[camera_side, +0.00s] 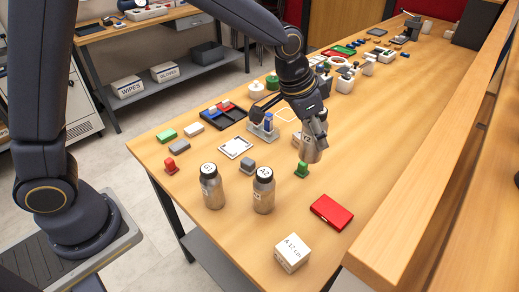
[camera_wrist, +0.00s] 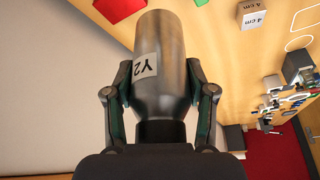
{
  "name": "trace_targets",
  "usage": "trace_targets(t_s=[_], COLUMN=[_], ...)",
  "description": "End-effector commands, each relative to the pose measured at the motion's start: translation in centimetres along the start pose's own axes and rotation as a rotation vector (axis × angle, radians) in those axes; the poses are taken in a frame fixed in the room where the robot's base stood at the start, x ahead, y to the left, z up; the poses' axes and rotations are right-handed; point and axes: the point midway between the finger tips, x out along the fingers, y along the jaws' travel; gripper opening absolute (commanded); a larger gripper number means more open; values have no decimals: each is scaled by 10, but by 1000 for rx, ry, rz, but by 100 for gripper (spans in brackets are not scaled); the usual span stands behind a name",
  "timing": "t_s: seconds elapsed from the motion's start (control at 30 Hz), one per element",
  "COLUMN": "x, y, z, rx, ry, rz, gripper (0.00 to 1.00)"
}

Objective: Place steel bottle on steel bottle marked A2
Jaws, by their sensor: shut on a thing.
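My gripper (camera_side: 316,132) is shut on a steel bottle (camera_side: 311,150) labelled Y2, above the middle of the table. In the wrist view the held steel bottle (camera_wrist: 160,50) lies between both fingers of my gripper (camera_wrist: 160,88), its dark cap end toward the palm. In the side view it looks slightly tilted. The two bottles are apart.
Another steel bottle (camera_side: 212,190) stands upright just left of A2. A red box (camera_side: 332,212) and a white cube (camera_side: 292,254) lie nearer. A green piece (camera_side: 301,170) sits below the held bottle. A grey block (camera_side: 247,165) is behind A2. A wooden ledge (camera_side: 420,190) borders the right.

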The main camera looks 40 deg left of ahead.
Motion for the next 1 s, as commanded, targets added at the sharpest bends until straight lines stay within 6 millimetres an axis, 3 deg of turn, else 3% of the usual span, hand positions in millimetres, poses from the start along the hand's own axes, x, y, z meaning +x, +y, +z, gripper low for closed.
trace_targets(t_s=[0.17,0.3,0.5,0.6,0.77,0.87,1.0], x=[-67,-123,-178,-193,-203,-200,-176], y=[3,10,25,31,37,37,30], z=[27,67,129,154,177,177,157], rx=[0,-1,-4,-6,-5,-5,-6], ry=[8,6,5,4,2,-1,-6], rz=[-12,-15,-12,-7,-1,1,3], gripper=[16,16,16,16,16,16,16])
